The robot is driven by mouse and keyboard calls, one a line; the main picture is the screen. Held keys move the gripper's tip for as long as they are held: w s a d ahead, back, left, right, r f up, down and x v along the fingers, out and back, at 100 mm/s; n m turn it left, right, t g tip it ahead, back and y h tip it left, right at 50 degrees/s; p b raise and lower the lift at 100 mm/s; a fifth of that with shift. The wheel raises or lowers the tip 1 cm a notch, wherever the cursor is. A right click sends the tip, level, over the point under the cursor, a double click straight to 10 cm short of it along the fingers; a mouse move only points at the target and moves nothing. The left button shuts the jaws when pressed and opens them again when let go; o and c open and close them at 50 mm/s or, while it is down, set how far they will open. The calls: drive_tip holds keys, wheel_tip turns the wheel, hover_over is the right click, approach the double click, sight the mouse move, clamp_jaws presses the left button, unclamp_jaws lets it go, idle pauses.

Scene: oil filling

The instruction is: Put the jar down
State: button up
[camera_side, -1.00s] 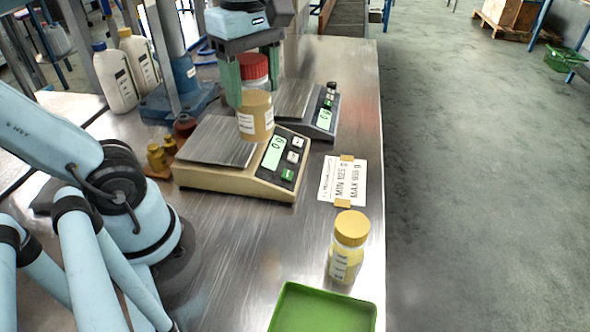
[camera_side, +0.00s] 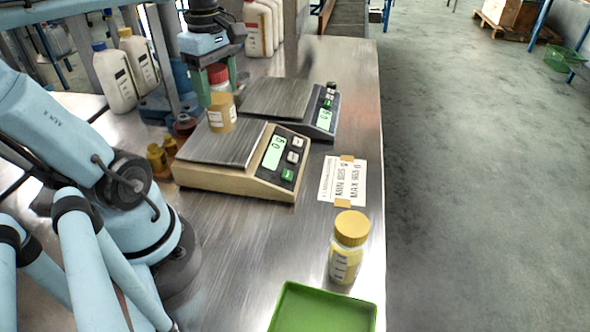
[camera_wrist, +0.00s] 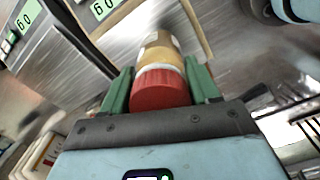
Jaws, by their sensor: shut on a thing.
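My gripper (camera_side: 217,78) is shut on a jar with a red lid and amber contents (camera_side: 222,113). Its green fingers grip the jar near the lid. In the wrist view the jar (camera_wrist: 162,60) lies between the fingers (camera_wrist: 160,92), lid toward the camera. In the side view the jar looks tilted and overlaps the back of the near scale's pan (camera_side: 215,145). Whether its base touches anything cannot be told. The near scale's display (camera_side: 273,153) seems to read zero. A second scale (camera_side: 285,98) stands behind it, its pan empty.
A yellow-capped jar (camera_side: 343,262) stands at the front right beside a green tray (camera_side: 318,308). A taped min/max card (camera_side: 343,182) lies right of the near scale. Small brass weights (camera_side: 160,158) stand left of it. White bottles (camera_side: 116,80) stand at the back left.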

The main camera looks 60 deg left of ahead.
sight(219, 104)
drive_tip(key=shift+a+f, duration=0.1)
drive_tip(key=shift+f, duration=1.95)
drive_tip(key=shift+f, duration=0.15)
drive_tip(key=o, duration=1.5)
wheel_tip(219, 104, up, 12)
drive_tip(key=shift+r, duration=0.15)
